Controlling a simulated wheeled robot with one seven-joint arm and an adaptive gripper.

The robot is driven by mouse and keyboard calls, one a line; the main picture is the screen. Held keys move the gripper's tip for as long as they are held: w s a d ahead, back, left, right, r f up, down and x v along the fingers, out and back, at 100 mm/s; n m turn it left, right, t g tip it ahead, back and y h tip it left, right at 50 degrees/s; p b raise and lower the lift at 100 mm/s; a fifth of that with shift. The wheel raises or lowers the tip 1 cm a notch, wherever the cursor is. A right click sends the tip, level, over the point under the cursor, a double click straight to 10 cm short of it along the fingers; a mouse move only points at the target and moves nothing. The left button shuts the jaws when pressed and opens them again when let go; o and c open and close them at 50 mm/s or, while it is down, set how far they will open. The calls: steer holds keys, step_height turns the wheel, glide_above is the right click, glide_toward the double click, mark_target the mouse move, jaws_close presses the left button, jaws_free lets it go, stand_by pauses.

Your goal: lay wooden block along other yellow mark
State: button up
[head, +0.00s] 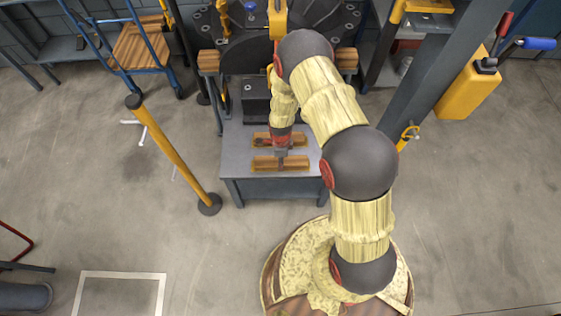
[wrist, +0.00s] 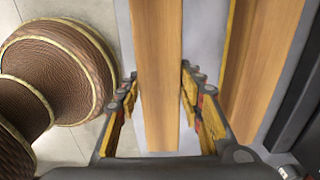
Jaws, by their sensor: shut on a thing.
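My gripper (head: 281,154) points down over the front part of the grey table. It is shut across the middle of a long wooden block (head: 298,164). In the wrist view the fingers (wrist: 159,85) stand on both long sides of this held block (wrist: 158,35). A second wooden block (head: 263,141) lies behind it, roughly parallel; it also shows at right in the wrist view (wrist: 262,60). A yellow mark (wrist: 236,45) runs along that second block's near side. Any mark under the held block is hidden, and I cannot tell whether the held block touches the table.
The grey table (head: 235,170) has bare top left of the blocks. A dark machine (head: 256,103) stands at its back. A yellow post (head: 172,152) stands to the left and a grey column (head: 430,75) to the right.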

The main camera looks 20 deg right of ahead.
steer(key=shift+w+r, duration=0.1)
steer(key=shift+r, duration=0.05)
steer(key=o, duration=1.5)
steer(key=shift+f, duration=0.2)
steer(key=shift+c, duration=0.2)
